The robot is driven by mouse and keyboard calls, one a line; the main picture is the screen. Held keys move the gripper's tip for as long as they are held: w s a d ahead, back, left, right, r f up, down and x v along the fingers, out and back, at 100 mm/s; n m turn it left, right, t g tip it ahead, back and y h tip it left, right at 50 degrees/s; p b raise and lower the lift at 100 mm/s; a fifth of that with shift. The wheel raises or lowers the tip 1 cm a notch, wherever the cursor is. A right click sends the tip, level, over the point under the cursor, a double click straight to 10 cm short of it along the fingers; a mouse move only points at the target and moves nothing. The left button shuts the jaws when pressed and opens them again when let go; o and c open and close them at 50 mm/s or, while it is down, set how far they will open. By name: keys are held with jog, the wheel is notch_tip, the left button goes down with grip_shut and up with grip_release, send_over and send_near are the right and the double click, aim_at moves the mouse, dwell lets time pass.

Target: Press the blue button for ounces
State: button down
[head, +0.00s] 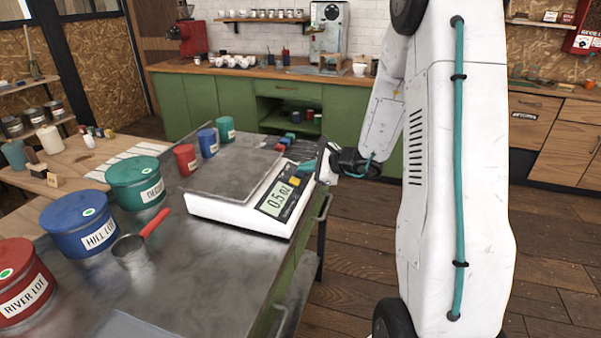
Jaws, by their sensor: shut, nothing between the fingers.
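A white scale (228,211) with a bare grey metal plate (236,168) stands on the steel-topped table. Its dark front panel carries a lit display (277,200) that appears to read 0.5 oz. A yellow button (294,180) shows on the panel beyond the display. I cannot make out a blue button; the far end of the panel is partly covered by my gripper. My gripper (309,165) is shut and empty, its teal fingertips at the far end of the panel. I cannot tell whether they touch it.
Red (20,284), blue (82,224) and green (137,182) labelled tins line the table's left side. A metal scoop (131,251) with a red handle lies near them. Smaller tins and coloured blocks (286,140) stand behind the scale. Wooden floor (350,250) is open at right.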

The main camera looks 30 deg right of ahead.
jog(key=shift+s+d+r, duration=0.15)
jog(key=shift+s+r, duration=0.1)
jog(key=shift+r, duration=0.5)
jog(key=shift+r, duration=0.1)
jog(key=r, duration=0.1)
jog(key=s+r, duration=0.1)
jog(key=r, duration=0.1)
jog(key=d+r, duration=0.1)
jog(key=shift+s+r, duration=0.15)
jog(key=shift+r, duration=0.15)
dwell(0.8)
